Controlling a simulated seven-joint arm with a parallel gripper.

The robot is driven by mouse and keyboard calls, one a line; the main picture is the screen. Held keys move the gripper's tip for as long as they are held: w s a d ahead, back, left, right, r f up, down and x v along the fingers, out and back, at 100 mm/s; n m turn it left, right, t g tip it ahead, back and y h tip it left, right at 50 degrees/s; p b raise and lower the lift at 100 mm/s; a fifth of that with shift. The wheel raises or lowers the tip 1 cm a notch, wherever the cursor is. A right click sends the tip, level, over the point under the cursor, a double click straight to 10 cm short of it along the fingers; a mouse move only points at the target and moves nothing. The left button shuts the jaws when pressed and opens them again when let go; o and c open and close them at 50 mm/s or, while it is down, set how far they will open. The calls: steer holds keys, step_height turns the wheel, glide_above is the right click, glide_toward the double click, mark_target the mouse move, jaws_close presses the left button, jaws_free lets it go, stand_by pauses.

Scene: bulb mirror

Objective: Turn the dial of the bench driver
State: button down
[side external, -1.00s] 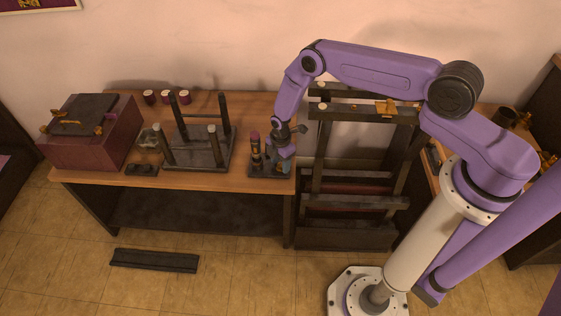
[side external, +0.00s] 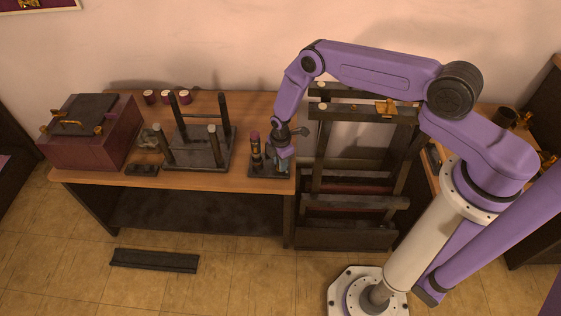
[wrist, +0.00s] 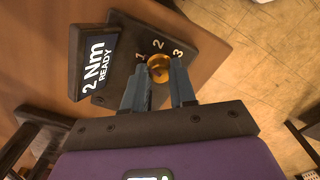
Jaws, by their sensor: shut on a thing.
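The bench driver (side external: 257,172) stands at the right end of the wooden bench, on a dark base. In the wrist view its dark panel (wrist: 205,50) carries the marks 1, 2 and 3 around a round brass dial (wrist: 158,66). Its tilted display (wrist: 97,66) reads "2 Nm READY". My gripper (wrist: 159,70) has a blue-grey finger on each side of the dial and is shut on it. The fingers partly cover the dial, and I cannot make out a pointer on it. In the side view my gripper (side external: 286,164) is low over the driver's base.
A dark rack with upright posts (side external: 200,153) stands left of the driver. A maroon box (side external: 92,143) is at the bench's far left, with several small spools (side external: 167,97) at the back. A tall dark frame (side external: 355,203) stands just right of the bench.

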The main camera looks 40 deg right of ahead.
steer(key=m, duration=0.5)
steer(key=shift+m, duration=2.4)
steer(key=c, duration=0.9)
jaws_free()
steer(key=shift+r, duration=0.1)
step_height(320, 180, up, 17)
steer(key=shift+r, duration=0.1)
